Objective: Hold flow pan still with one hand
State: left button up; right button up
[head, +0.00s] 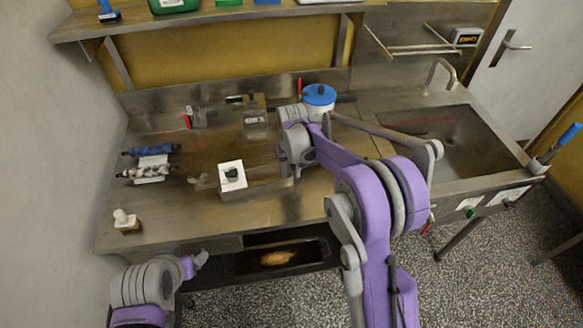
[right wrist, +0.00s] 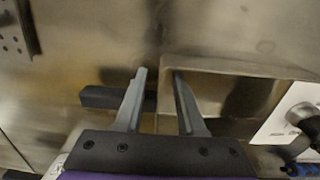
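The flow pan, which I take to be the low steel tray (head: 268,188), sits on the steel counter behind and right of a white block with a dark top (head: 232,179). In the right wrist view its wall (right wrist: 240,70) runs to the right, with its end edge between my fingers. My right gripper (head: 297,172) points down at the pan's right end, partly hidden by its own wrist. In the right wrist view the fingers (right wrist: 159,75) are apart, with a gap showing. My left gripper (head: 201,259) is low in front of the counter, small and unclear.
A blue-lidded white pot (head: 319,97) and a steel box (head: 255,122) stand behind. Blue and grey parts (head: 149,162) lie at left, near a small white-topped piece (head: 124,218). A sink (head: 455,140) is at right. A dark bar (right wrist: 105,97) lies by the left finger.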

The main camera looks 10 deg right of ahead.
grip_shut()
dwell(1.9)
